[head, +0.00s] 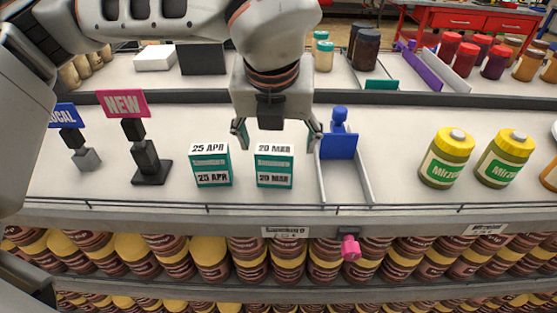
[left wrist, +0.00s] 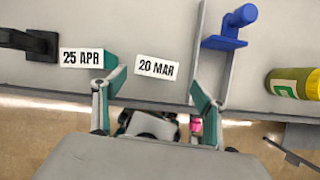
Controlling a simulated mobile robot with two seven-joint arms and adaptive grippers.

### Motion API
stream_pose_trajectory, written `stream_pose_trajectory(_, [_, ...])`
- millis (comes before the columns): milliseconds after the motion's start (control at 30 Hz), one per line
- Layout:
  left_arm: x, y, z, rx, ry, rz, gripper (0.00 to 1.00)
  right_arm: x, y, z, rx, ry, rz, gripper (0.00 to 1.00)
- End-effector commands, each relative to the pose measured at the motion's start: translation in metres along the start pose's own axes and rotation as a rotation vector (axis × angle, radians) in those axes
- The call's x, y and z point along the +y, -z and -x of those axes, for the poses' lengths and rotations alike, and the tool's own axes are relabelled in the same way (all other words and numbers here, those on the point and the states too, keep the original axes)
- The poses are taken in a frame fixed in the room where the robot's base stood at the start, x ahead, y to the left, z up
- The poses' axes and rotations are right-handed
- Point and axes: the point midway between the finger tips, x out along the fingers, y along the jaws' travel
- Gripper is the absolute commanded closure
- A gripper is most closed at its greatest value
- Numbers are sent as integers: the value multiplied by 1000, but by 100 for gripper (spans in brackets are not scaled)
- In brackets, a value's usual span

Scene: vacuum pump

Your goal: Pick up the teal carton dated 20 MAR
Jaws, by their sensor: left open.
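The teal carton dated 20 MAR (head: 274,166) stands upright on the shelf, with a white label on its top and front. In the left wrist view its white top label (left wrist: 156,67) shows between and beyond my fingers. A similar teal carton dated 25 APR (head: 211,165) stands to its left with a small gap; its label also shows in the left wrist view (left wrist: 82,57). My left gripper (head: 277,135) is open and empty, its fingers spread to either side above and behind the 20 MAR carton in the head view. My right gripper is not in view.
A grey divider with a blue pusher (head: 338,146) stands just right of the 20 MAR carton. A pink NEW sign (head: 123,104) stands to the left. Yellow jars (head: 446,158) stand to the right. A low wire rail (head: 400,207) runs along the shelf's front edge.

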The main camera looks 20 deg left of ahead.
Motion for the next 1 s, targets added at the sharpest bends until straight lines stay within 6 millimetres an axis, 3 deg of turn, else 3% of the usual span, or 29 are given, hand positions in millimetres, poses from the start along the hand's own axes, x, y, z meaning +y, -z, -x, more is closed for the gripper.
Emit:
stream_pose_trajectory(533, [8,1,-65,7,1,-3,28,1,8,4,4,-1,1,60])
stream_pose_trajectory(867, [8,1,-72,5,2,-4,28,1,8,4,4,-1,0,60])
stream_pose_trajectory(1000, [8,1,-72,5,2,-4,62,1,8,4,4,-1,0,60])
